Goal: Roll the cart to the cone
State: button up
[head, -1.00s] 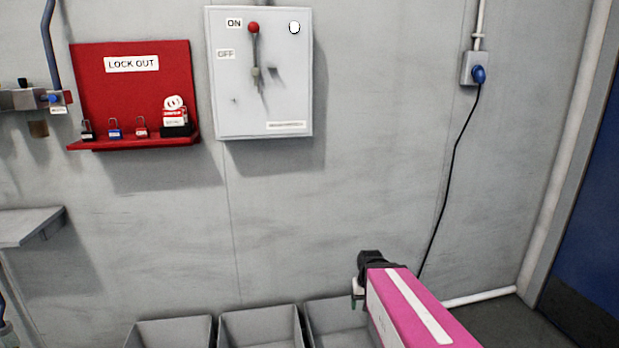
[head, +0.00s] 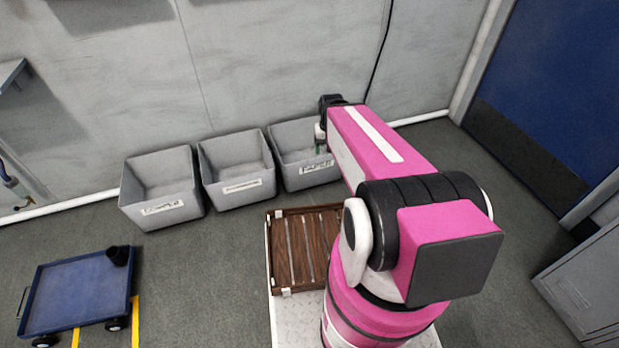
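The blue cart (head: 75,290) stands on the floor at the lower left of the head view. It has a raised rim, dark wheels and a thin grey handle (head: 22,303) on its left side. A small black object (head: 118,256) sits at its far right corner; I cannot tell what it is. No cone is visible in this view. My gripper (head: 321,145) is at the far end of my pink arm, in front of the right grey bin and well apart from the cart. Its fingers are mostly hidden, so their opening does not show.
Three grey labelled bins, left (head: 163,187), middle (head: 237,170) and right (head: 302,152), stand along the wall. A brown slatted wooden piece (head: 306,250) lies beside my arm. Yellow floor lines (head: 135,318) run by the cart. A grey cabinet (head: 588,285) and blue door (head: 560,90) are right.

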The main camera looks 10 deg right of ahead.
aim_at(75, 291)
jog(key=k, duration=0.35)
jog(key=u, duration=2.4)
jog(key=i+l, duration=0.25)
jog(key=i, duration=0.2)
jog(key=i+l+z, duration=0.1)
jog(key=i+l, duration=0.2)
jog(key=i, duration=0.15)
jog(key=i+l, duration=0.2)
jog(key=i, duration=0.25)
jog(key=z, duration=0.05)
